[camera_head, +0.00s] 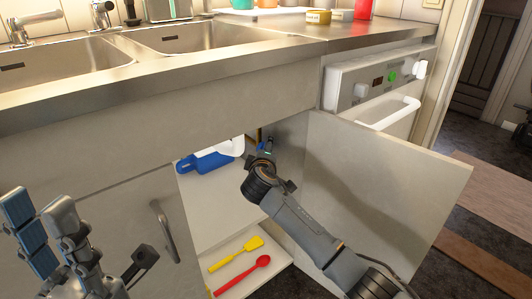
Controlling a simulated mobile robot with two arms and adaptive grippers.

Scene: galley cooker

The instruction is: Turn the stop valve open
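No stop valve can be made out clearly. A narrow brass-coloured strip (260,133) shows at the back of the open under-sink cabinet, just above my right gripper (266,148); I cannot tell what it is. My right arm reaches from the lower right into the cabinet. Its gripper end is small and dark, and its fingers are too unclear to read. My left gripper (95,238) is in the lower left, in front of a closed cabinet door. Its segmented fingers are spread apart, with nothing between them.
The open cabinet door (385,180) stands right of my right arm. A blue-and-white container (207,160) is in the cabinet. A yellow spatula (237,253) and red spoon (242,275) lie on its floor. The sink counter (150,73) overhangs above. A door handle (163,231) is near my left gripper.

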